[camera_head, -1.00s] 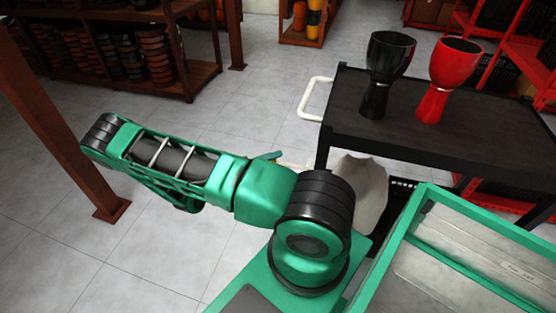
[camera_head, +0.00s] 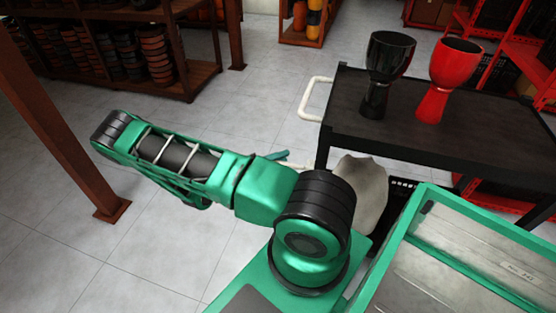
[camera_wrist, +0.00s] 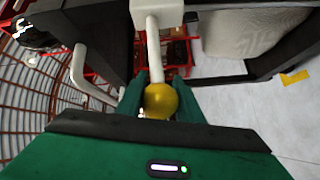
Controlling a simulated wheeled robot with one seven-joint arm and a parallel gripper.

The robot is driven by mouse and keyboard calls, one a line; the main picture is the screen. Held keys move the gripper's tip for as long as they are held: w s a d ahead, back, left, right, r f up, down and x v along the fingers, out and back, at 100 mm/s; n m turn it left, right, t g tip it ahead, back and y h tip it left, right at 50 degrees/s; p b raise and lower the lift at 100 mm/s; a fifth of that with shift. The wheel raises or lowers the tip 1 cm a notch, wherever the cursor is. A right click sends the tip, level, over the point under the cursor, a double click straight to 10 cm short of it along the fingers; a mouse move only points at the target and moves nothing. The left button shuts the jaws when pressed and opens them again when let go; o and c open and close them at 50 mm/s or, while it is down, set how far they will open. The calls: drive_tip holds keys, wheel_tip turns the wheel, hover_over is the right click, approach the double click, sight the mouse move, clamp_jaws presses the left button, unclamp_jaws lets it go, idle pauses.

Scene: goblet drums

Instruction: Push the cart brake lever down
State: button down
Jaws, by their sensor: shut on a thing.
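The cart's brake lever is a white bar (camera_wrist: 152,45) ending in a yellow ball knob (camera_wrist: 160,101) in the wrist view. My gripper (camera_wrist: 159,88) has its two green fingers on either side of the knob and is shut on it. The black cart (camera_head: 440,140) stands at the right in the head view. There, a short stretch of a pale bar and a green finger-like part (camera_head: 279,155) show behind my arm; the knob is hidden.
A black goblet drum (camera_head: 386,72) and a red goblet drum (camera_head: 446,78) stand on the cart top. A white handle (camera_head: 312,98) juts from the cart's left end. A pale sack (camera_head: 362,190) sits low on the cart. A rusty post (camera_head: 55,110) stands at left.

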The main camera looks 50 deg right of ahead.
drive_tip(key=shift+s+d+f+n+g+h, duration=0.15)
drive_tip(key=shift+f+n+g+h, duration=0.25)
drive_tip(key=shift+f+n+h, duration=0.7)
drive_tip(key=shift+s+d+f+y, duration=0.15)
drive_tip(key=shift+s+f, duration=0.1)
drive_tip(key=shift+f, duration=0.4)
drive_tip(key=shift+s+a+f+y, duration=0.15)
drive_tip(key=shift+s+f, duration=0.1)
drive_tip(key=shift+f, duration=0.35)
drive_tip(key=shift+d, duration=0.1)
drive_tip(key=c, duration=1.2)
unclamp_jaws()
drive_tip(key=v, duration=1.1)
